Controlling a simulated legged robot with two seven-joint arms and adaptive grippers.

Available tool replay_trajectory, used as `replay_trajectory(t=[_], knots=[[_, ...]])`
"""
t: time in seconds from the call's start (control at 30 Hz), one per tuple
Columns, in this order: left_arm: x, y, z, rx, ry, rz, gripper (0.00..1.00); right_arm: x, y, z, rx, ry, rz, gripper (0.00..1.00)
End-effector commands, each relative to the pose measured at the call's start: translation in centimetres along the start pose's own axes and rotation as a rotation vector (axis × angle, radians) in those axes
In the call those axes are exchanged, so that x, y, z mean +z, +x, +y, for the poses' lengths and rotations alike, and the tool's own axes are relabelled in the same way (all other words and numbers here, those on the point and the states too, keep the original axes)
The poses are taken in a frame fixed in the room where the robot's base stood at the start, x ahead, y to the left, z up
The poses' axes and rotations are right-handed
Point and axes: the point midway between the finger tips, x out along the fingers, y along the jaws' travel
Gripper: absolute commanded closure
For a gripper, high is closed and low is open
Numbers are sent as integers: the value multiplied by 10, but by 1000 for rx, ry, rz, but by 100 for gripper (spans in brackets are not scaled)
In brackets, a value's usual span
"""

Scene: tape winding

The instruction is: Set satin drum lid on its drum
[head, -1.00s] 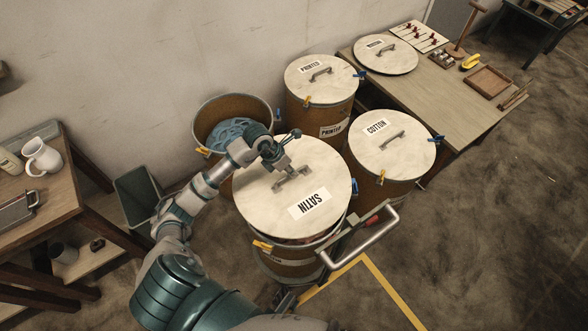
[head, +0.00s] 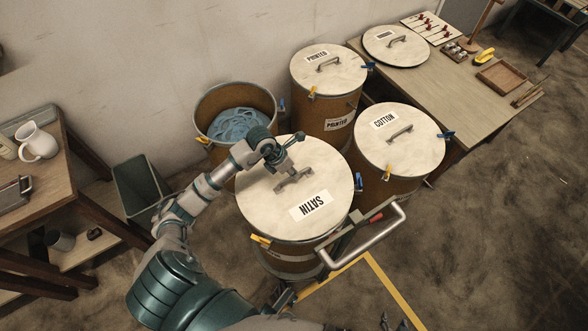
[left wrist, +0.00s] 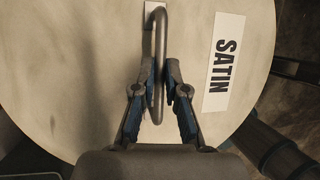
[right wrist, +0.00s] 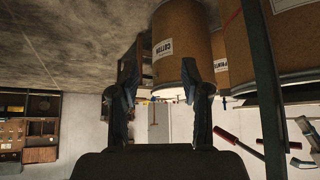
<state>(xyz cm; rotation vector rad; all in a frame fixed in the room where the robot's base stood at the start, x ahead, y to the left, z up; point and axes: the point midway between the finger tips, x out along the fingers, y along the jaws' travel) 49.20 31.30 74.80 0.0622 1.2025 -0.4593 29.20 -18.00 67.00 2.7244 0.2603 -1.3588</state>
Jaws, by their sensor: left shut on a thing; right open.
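The satin drum lid (head: 270,208) is a round pale disc with a SATIN label and a grey handle. My left gripper (head: 284,168) is shut on the handle (left wrist: 159,40), seen from above in the left wrist view. The lid lies over the satin drum (head: 290,262), a brown drum with a metal band. Its near edge meets the rim with no clear gap; the far rim is hidden under the lid. A yellow clamp (head: 261,241) is at the drum's near left rim. My right gripper (right wrist: 162,70) is open and empty, away from the lid.
A metal push handle (head: 362,247) stands close at the satin drum's right. The cotton drum (head: 385,185), printed drum (head: 328,125) and an open drum with blue ribbon (head: 213,150) crowd behind. Another lid (head: 396,50) lies on the table. Floor at right is clear.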

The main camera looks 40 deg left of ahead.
Motion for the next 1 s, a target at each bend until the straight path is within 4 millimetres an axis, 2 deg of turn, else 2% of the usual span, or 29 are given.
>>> replay_trajectory(t=[0.23,0.5,0.97,1.0], knots=[[-5,14,3,0,1,-1,100,-27,9,-4,-10,-2,152,53],[-10,24,7,-2,0,-3,100,-52,10,-10,-18,-3,285,53],[-10,26,5,0,2,-4,100,-60,9,-9,-22,-1,332,53],[-10,26,5,0,2,-4,86,-60,10,-10,-22,-2,332,53]])
